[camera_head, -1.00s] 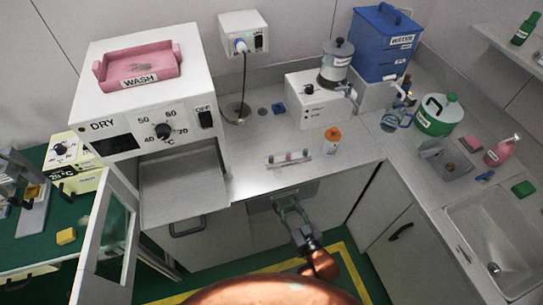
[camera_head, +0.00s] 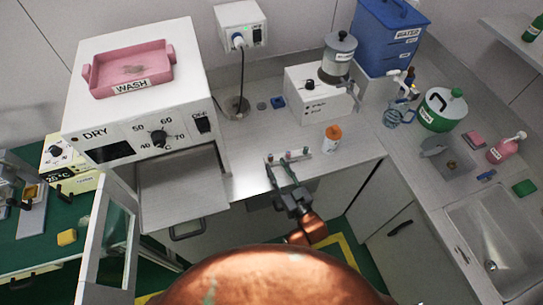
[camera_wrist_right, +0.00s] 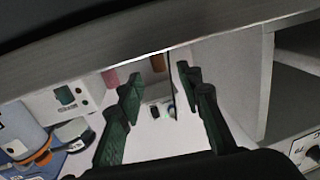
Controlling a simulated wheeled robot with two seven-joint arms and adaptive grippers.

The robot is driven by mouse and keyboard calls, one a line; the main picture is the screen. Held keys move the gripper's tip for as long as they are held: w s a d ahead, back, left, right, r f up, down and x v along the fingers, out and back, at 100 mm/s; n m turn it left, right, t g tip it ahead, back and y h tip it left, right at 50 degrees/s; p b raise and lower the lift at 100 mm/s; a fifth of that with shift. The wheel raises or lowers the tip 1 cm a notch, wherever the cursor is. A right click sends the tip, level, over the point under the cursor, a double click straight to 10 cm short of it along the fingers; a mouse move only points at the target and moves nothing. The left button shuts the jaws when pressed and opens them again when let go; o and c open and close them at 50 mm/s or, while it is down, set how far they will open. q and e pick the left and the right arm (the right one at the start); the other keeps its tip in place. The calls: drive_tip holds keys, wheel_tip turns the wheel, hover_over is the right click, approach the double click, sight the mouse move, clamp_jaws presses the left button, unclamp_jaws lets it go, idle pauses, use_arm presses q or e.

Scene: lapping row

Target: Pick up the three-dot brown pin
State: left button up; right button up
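A pale rack (camera_head: 308,153) with a few small pins lies near the front edge of the counter in the head view. The pins are too small there to read dots. In the right wrist view a brown pin-like piece (camera_wrist_right: 158,63) shows beyond the fingers, roughly between their tips, and a pink one (camera_wrist_right: 110,77) is to its left. I cannot make out dots on either. My right gripper (camera_head: 279,162) is open, its fingers reaching over the counter edge to the rack; it also shows in the right wrist view (camera_wrist_right: 158,88), with nothing between the fingers. My left gripper is out of view.
An orange-capped bottle (camera_head: 332,139) stands right of the rack. The white dryer (camera_head: 140,137) with a pink wash tray (camera_head: 107,88) is on the left. A white unit (camera_head: 313,104) stands behind. Bare counter (camera_head: 245,175) lies left of the rack.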

sight(272, 158)
drive_tip(key=x, duration=0.5)
drive_tip(key=shift+w+a+b, duration=0.15)
drive_tip(key=shift+w+b, duration=0.25)
drive_tip(key=shift+r, duration=0.1)
clamp_jaws()
